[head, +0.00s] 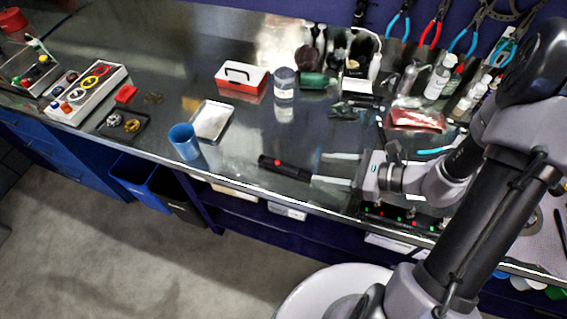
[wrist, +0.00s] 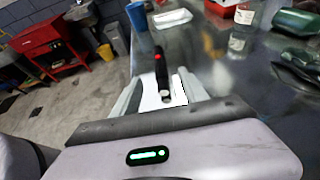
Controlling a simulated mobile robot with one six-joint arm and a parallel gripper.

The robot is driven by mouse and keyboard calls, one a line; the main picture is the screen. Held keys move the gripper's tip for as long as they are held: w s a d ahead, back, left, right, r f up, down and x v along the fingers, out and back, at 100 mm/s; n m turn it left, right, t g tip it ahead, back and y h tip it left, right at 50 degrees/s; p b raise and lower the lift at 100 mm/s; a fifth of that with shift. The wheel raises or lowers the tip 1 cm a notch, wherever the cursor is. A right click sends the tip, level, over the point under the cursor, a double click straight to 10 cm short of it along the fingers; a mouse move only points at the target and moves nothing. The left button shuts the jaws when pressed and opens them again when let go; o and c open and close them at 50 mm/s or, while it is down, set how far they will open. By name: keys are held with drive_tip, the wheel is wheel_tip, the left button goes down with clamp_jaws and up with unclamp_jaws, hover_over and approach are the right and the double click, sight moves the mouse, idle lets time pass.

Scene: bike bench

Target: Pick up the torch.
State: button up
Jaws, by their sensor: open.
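The torch (head: 285,167) is a black cylinder with a red button, lying near the front edge of the metal bench. In the wrist view the torch (wrist: 160,68) points away from me, ahead of and between the fingers of my gripper (wrist: 160,92). In the head view my gripper (head: 338,169) reaches in from the right, its two pale fingers apart and level with the torch's right end. The gripper is open and empty. I cannot tell whether the near end of the torch is inside the jaws.
A blue cup (head: 184,142) and a white tray (head: 212,121) stand left of the torch. A clear jar (head: 284,84), a red-and-white box (head: 242,80) and a green bottle (head: 314,80) are behind. The bench's front edge runs close by the torch. Bare bench lies behind it.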

sight(292, 168)
drive_tip(key=b+x, duration=0.1)
drive_tip(key=x, duration=0.2)
drive_tip(key=b+x, duration=0.1)
drive_tip(key=x, duration=0.3)
drive_tip(key=b+x, duration=0.1)
drive_tip(key=x, duration=0.3)
drive_tip(key=shift+s+f, duration=0.1)
drive_tip(key=shift+f, duration=0.4)
drive_tip(key=shift+c, duration=0.4)
